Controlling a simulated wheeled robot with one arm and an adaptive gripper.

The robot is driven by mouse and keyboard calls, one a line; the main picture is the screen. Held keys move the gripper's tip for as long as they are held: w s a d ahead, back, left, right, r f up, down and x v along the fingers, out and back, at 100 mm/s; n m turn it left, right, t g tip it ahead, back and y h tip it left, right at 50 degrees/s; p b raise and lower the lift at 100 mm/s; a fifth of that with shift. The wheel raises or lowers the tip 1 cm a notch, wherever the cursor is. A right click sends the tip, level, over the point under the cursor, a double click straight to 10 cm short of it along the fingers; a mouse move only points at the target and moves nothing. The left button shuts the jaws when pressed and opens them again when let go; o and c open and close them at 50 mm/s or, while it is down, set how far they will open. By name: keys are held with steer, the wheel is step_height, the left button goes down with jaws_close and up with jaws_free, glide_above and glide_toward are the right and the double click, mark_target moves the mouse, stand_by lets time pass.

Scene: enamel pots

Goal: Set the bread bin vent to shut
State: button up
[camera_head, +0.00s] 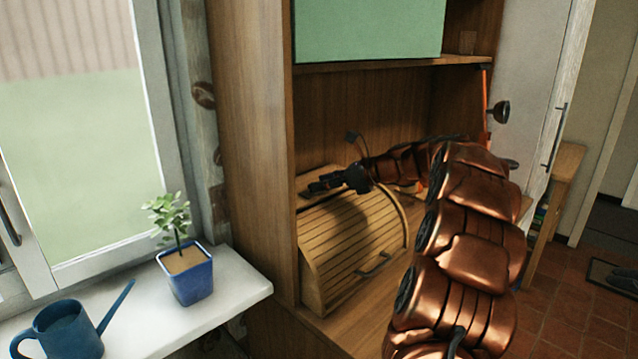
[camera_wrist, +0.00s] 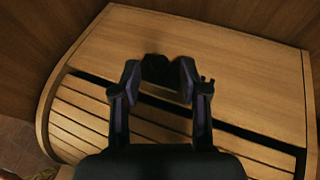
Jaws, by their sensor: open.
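The wooden bread bin (camera_head: 345,250) stands in the cabinet niche with its slatted roll front down and a dark handle (camera_head: 372,266) low on it. In the wrist view I look down on its flat top (camera_wrist: 230,65) and the slats (camera_wrist: 85,120), with a dark gap between them. A small black piece (camera_wrist: 158,68), perhaps the vent's knob, shows on the top. My gripper (camera_wrist: 158,78) is open, its two fingertips on either side of that piece in the picture; I cannot tell whether they touch it. In the head view my gripper (camera_head: 322,183) is over the bin's top; the vent's setting cannot be read.
A green panel (camera_head: 370,28) and a shelf edge (camera_head: 400,62) are above the niche. The cabinet's side wall (camera_head: 255,150) is close at left. A potted plant (camera_head: 188,275) and a blue watering can (camera_head: 65,332) stand on the white sill. Open tiled floor (camera_head: 575,310) lies at right.

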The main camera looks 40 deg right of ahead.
steer(key=shift+w+a+f, duration=0.25)
steer(key=shift+w+a, duration=0.1)
steer(key=shift+w, duration=0.2)
steer(key=shift+c, duration=0.4)
jaws_close()
